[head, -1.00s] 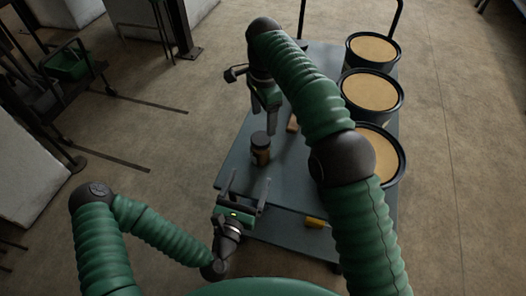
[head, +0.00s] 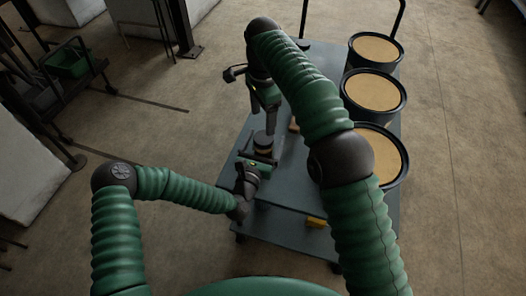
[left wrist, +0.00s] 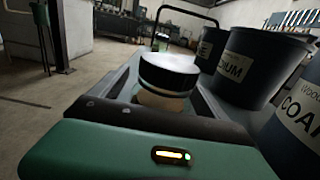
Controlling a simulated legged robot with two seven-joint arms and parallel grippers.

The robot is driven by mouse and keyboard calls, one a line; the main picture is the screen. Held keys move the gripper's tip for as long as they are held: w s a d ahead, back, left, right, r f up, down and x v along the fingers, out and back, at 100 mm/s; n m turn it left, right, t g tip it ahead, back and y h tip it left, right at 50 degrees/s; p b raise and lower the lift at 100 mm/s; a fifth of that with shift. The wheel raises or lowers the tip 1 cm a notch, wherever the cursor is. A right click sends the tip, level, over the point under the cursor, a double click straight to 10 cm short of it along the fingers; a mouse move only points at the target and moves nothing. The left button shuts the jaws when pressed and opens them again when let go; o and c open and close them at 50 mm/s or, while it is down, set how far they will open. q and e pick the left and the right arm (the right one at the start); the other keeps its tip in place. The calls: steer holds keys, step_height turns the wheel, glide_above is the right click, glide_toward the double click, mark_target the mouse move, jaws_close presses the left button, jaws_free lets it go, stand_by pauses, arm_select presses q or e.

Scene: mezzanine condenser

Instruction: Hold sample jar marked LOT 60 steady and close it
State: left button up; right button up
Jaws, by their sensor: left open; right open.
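The sample jar (head: 263,143) stands upright on the grey cart top (head: 232,168), with a dark lid on top. In the left wrist view the jar (left wrist: 165,95) is straight ahead, its lid top shining; I cannot read a lot mark or tell how tight the lid sits. My left gripper (head: 261,154) is level at the jar's near side and open; its body hides the jar's lower part, and I cannot tell whether the fingers touch it. My right gripper (head: 270,128) points down just above the lid, open and apparently empty.
Several dark drums stand along the cart's right side; the nearest (head: 402,178) is partly behind my right arm. A small brown block (head: 294,126) lies right of the jar. A yellow object (head: 316,222) sits at the cart's near edge. The cart's left side is clear.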

arm_select(q)
steer(key=shift+w+d, duration=0.25)
steer(key=shift+w, duration=0.15)
steer(key=shift+c, duration=0.5)
jaws_close()
